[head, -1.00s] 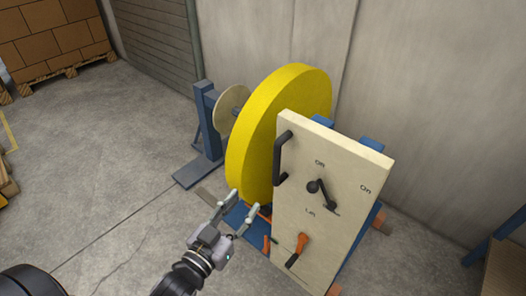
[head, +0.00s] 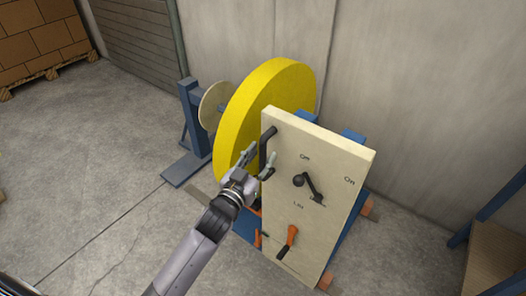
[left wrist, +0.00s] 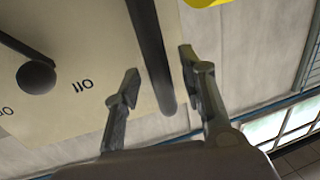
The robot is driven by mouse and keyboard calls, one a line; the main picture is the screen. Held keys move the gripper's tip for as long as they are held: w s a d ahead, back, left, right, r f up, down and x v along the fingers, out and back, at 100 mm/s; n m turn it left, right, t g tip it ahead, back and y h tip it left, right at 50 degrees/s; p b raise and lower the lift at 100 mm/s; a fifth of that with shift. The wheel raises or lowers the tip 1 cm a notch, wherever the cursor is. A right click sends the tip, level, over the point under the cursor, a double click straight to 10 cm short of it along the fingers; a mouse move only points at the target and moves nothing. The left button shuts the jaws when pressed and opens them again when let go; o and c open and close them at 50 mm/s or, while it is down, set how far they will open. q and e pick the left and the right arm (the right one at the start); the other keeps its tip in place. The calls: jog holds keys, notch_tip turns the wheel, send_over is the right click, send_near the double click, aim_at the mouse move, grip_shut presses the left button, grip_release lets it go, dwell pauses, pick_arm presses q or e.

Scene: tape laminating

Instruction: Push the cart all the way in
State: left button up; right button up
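The cart has an upright cream panel (head: 330,190) with a black vertical handle (head: 266,150) on its left edge. A large yellow roll (head: 265,105) stands behind the panel. My left gripper (head: 259,157) is at the handle, coming from the lower left. In the left wrist view the handle (left wrist: 152,55) runs between its two spread fingers, with gaps visible on both sides. The gripper is open there. My right gripper is not in view.
The panel carries a black lever (head: 308,185) and an orange-handled lever (head: 288,241). A blue stand (head: 190,120) with a pale disc (head: 213,105) is left of the roll. A concrete wall (head: 420,90) is behind. Bare floor (head: 90,170) lies to the left.

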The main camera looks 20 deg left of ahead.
pick_arm(q)
jog(key=shift+w+d, duration=0.15)
jog(key=shift+w, duration=0.7)
jog(key=shift+c, duration=0.3)
grip_shut()
